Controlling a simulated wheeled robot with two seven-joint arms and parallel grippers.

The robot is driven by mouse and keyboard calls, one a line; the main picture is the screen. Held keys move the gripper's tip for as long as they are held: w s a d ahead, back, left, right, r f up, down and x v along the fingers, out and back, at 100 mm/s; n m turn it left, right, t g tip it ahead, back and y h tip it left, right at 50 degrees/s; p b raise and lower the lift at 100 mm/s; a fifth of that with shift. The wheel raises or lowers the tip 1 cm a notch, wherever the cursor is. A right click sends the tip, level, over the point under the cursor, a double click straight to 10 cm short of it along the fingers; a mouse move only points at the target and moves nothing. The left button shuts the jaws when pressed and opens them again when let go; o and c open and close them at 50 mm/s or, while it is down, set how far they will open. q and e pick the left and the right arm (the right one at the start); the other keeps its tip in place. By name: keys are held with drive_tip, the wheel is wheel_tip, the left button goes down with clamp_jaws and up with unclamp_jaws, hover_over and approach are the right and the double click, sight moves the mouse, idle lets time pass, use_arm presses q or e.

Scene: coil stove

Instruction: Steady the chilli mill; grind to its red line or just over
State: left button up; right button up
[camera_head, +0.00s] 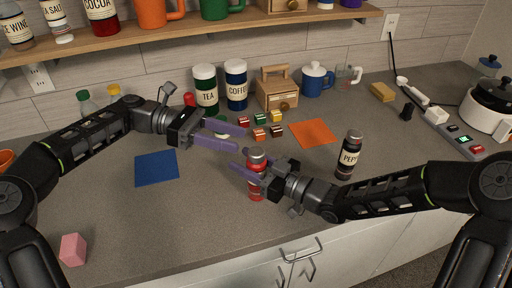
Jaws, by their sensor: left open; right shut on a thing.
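The chilli mill (256,190) is the red bottle with a grey top, near the front edge of the counter. It looks upright. My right gripper (242,161) is shut on its upper body, coming from the right. The fingers hide part of the mill, and I cannot make out its red line or label. My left gripper (243,138) is open and empty, just behind and above the mill's top, with its purple fingers pointing right.
A dark pepper bottle (347,163) stands to the right, near my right arm. A blue mat (157,168) and an orange mat (313,133) lie flat. Small coloured blocks (276,131), tea (205,92) and coffee canisters (236,88) stand behind. A pink block (73,250) lies front left.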

sight(256, 151)
use_arm(q)
drive_tip(key=a+f+n+t+h, duration=0.2)
drive_tip(key=a+f+t, duration=0.2)
drive_tip(key=a+t, duration=0.1)
drive_tip(key=shift+s+a+f, duration=0.4)
drive_tip(key=shift+s+a, duration=0.05)
drive_tip(key=shift+a, duration=0.1)
drive_tip(key=d, duration=0.8)
drive_tip(key=w+d, duration=0.1)
drive_tip(key=d, duration=0.3)
drive_tip(key=shift+c, duration=0.5)
clamp_jaws()
